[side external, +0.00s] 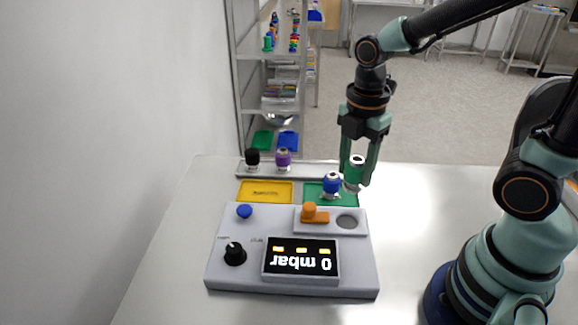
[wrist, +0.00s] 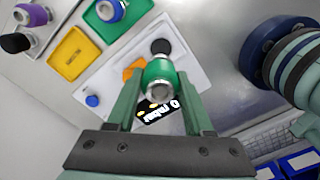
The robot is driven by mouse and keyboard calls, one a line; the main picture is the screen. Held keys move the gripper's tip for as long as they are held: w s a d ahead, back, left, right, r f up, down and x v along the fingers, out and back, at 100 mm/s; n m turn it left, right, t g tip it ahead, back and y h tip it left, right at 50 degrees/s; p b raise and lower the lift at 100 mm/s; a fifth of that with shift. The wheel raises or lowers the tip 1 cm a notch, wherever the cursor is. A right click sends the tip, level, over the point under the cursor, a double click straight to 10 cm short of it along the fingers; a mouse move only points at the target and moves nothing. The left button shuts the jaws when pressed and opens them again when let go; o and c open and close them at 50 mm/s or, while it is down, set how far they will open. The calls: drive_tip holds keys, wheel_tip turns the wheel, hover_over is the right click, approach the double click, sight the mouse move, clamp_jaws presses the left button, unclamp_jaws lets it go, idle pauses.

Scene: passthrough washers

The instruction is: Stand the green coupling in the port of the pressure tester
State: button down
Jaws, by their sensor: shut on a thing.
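The green coupling (side external: 353,176) is held upright between the fingers of my gripper (side external: 358,182), above the table behind the pressure tester (side external: 222,277). In the wrist view the green coupling (wrist: 158,73) sits between the fingertips, with a metal collar at its near end. The tester's port (side external: 347,221) is a dark round opening at its back right, right of an orange lever (side external: 312,212). The port also shows in the wrist view (wrist: 160,46), just beyond the coupling. The coupling is apart from the port. The display (side external: 300,259) reads 0 mbar, upside down.
A blue coupling (side external: 331,184) stands at the green tray (side external: 312,188), close to my gripper. A yellow tray (side external: 265,191) lies left of it. Black (side external: 252,158) and purple (side external: 283,158) couplings stand on the rack behind. The table right of the tester is clear up to my base.

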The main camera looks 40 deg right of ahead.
sight(353, 189)
drive_tip(key=shift+s+f, duration=0.1)
drive_tip(key=shift+f, duration=2.45)
drive_tip(key=shift+f, duration=0.15)
drive_tip(key=shift+f, duration=0.8)
drive_tip(key=shift+f, duration=0.35)
drive_tip(key=shift+f, duration=0.3)
drive_tip(key=shift+f, duration=0.2)
drive_tip(key=shift+f, duration=0.5)
drive_tip(key=shift+c, duration=1)
unclamp_jaws()
